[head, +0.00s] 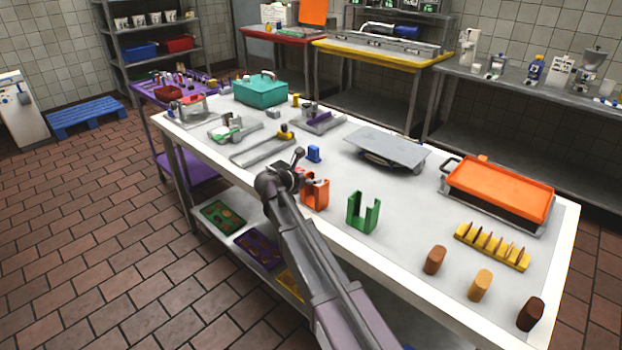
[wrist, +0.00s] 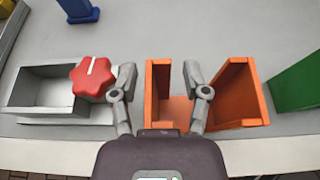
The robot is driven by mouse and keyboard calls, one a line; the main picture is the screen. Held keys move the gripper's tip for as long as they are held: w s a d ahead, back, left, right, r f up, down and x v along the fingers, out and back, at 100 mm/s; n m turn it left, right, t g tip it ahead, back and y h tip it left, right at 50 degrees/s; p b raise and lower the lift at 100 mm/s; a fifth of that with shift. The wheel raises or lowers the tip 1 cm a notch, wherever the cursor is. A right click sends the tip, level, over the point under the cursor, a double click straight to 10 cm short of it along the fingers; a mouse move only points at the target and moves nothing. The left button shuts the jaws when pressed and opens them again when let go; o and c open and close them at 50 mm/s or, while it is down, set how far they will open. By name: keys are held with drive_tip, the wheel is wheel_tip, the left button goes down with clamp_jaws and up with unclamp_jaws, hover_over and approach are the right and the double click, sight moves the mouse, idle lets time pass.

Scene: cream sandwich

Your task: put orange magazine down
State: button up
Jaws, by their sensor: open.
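The orange magazine (head: 318,195), a U-shaped holder with two upright walls, stands upright near the front edge of the white table (head: 400,262). In the wrist view its left wall (wrist: 152,95) and right wall (wrist: 240,95) both show. My gripper (wrist: 159,80) is open. Its left finger is outside the left wall and its right finger is in the gap between the walls, so the left wall lies between the fingers with visible space on both sides. In the head view my arm hides part of the magazine's left side.
A green magazine (head: 363,213) stands just right. A red star knob (wrist: 92,78) and grey open box (wrist: 50,92) are close to my left finger. A small blue block (head: 313,153) lies behind. Brown and tan cylinders stand along the right front edge.

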drive_tip(key=shift+r, duration=0.1)
drive_tip(key=shift+r, duration=0.15)
drive_tip(key=p+v, duration=0.5)
drive_tip(key=v, duration=0.7)
